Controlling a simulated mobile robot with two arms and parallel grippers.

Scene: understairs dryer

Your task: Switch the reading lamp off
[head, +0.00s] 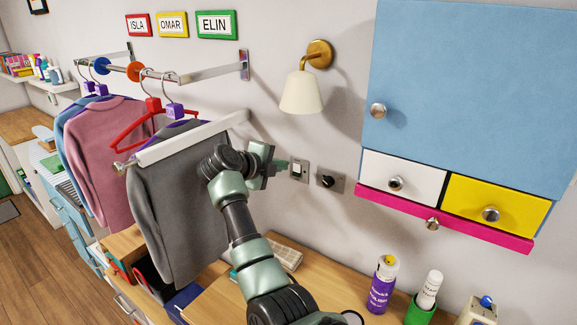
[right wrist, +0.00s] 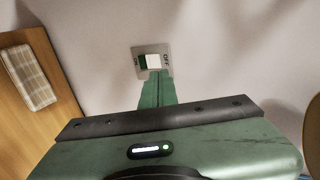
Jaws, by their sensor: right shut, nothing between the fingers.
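The reading lamp (head: 302,92), a cream shade on a brass wall arm, is on the wall; I cannot tell if it is lit. Below it is a metal-plated rocker switch (head: 299,170). In the right wrist view the switch (right wrist: 152,61) has a green part at left, a white part at right, and "OFF" lettered on its right side. My right gripper (head: 282,164) is shut and empty, its fingertips just beside the switch; in the right wrist view they (right wrist: 154,78) overlap its lower edge. I cannot tell if they touch. My left gripper is out of view.
A black rotary knob (head: 328,181) on a plate is right of the switch. A blue cabinet (head: 475,90) with drawers juts out at right. Hanging clothes (head: 180,195) and a rail (head: 190,76) are at left. Bottles (head: 382,285) stand on the wooden top (head: 330,275) below.

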